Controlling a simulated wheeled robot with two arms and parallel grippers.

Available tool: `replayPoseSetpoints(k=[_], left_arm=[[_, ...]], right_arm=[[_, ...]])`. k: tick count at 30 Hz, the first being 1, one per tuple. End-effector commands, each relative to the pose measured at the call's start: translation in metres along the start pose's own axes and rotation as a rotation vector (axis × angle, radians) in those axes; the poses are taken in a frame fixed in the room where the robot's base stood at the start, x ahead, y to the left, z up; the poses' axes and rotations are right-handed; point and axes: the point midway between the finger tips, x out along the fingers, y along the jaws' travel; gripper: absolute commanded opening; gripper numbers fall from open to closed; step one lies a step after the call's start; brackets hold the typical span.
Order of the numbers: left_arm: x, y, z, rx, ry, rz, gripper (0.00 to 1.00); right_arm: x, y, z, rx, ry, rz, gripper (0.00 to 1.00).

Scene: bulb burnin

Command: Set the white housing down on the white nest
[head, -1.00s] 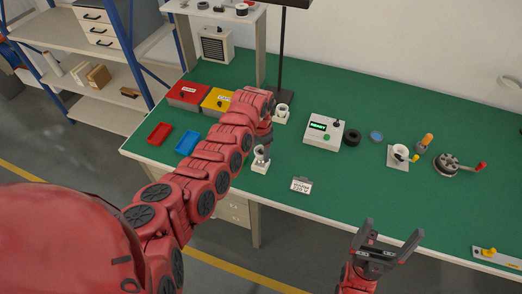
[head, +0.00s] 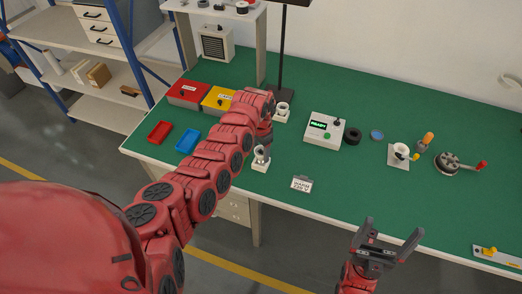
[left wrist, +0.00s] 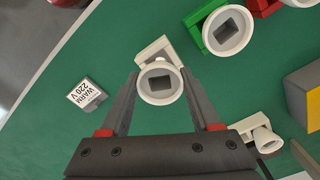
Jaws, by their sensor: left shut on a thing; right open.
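The white housing (left wrist: 160,84), a round cup with a dark square opening, is between the fingers of my left gripper (left wrist: 160,76) in the left wrist view. The gripper is shut on it. The white nest (left wrist: 153,49) shows directly behind the housing, partly covered by it. In the head view the housing (head: 261,153) is at the white nest (head: 260,167), near the table's front edge, looking upright. I cannot tell whether it rests fully on the nest. My right gripper (head: 391,246) is open and empty, in front of the table edge.
A warm 220 V card (head: 301,184) lies right of the nest. A tester box (head: 324,131) stands farther right. Green mat is clear around the card.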

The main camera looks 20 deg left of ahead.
Motion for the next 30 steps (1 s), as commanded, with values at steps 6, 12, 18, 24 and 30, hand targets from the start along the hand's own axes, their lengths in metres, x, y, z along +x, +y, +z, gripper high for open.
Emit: replayPoseSetpoints(k=[6,12,18,24,30], left_arm=[[0.0049,-0.0001,0.0001,0.0,0.0,0.0,0.11],[0.0045,-0.0002,-0.0001,0.0,0.0,0.0,0.11],[0.0052,-0.0002,-0.0002,0.0,0.001,0.0,0.11],[0.0076,-0.0002,-0.0001,0.0,0.0,0.0,0.11],[0.0101,-0.0002,0.0,0.0,0.0,0.0,0.11]], right_arm=[[-0.0029,-0.0002,0.0005,0.0,0.0,0.0,0.99],[-0.0025,-0.0001,0.0004,0.0,0.0,0.0,0.99],[-0.0032,-0.0002,0.0006,0.0,0.0,0.0,0.99],[-0.0048,-0.0002,0.0008,0.0,0.0,0.0,0.99],[-0.0063,-0.0003,0.0011,0.0,0.0,0.0,0.99]])
